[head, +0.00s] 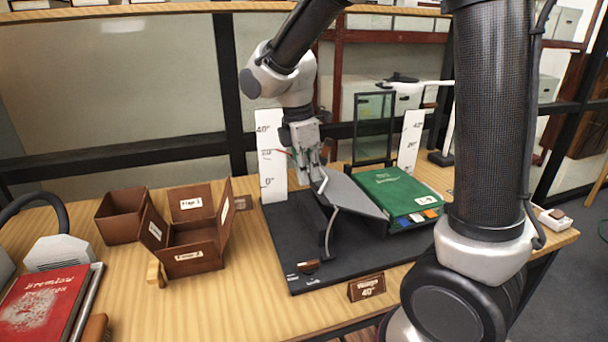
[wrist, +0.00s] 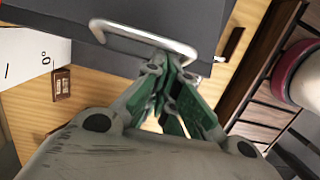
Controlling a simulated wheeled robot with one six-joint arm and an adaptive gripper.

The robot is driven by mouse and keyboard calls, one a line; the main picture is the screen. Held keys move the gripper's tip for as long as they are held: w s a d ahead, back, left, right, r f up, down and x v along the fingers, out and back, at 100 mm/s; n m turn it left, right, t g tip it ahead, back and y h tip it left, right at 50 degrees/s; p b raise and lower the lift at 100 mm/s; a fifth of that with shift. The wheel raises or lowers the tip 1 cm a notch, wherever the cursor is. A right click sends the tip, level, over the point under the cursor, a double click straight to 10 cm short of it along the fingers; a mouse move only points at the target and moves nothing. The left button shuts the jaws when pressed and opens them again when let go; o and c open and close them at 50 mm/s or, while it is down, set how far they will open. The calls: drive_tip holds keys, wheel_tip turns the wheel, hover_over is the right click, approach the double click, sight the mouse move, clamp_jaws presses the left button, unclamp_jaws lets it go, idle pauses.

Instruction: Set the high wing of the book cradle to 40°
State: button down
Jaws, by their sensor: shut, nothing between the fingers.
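The book cradle's black base (head: 300,262) lies on the wooden table. Its grey wing (head: 352,193) slopes with the left edge raised, and a pale bent metal rod (head: 329,236) stands under its near side. A green book (head: 396,195) lies on the right side. A white scale (head: 270,150) marked 40° and 0° stands at the cradle's left rear. My gripper (head: 319,180) is at the wing's raised left edge, its fingers shut with nothing between them. In the wrist view, a pale metal handle (wrist: 140,36) runs just beyond my fingertips (wrist: 165,72); I cannot tell whether they touch.
A second white scale (head: 410,140) stands behind the green book. A brown sign (head: 367,287) reading 40° is at the front edge. Brown open boxes (head: 190,255) stand left of the cradle, and a red book (head: 45,305) lies front left.

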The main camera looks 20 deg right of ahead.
drive_tip(key=d+r, duration=0.3)
drive_tip(key=r, duration=0.1)
drive_tip(key=shift+d, duration=0.3)
drive_tip(key=shift+a+f, duration=0.1)
drive_tip(key=shift+a, duration=0.15)
wheel_tip(320, 180, up, 9)
drive_tip(key=a, duration=0.2)
drive_tip(key=shift+a, duration=0.4)
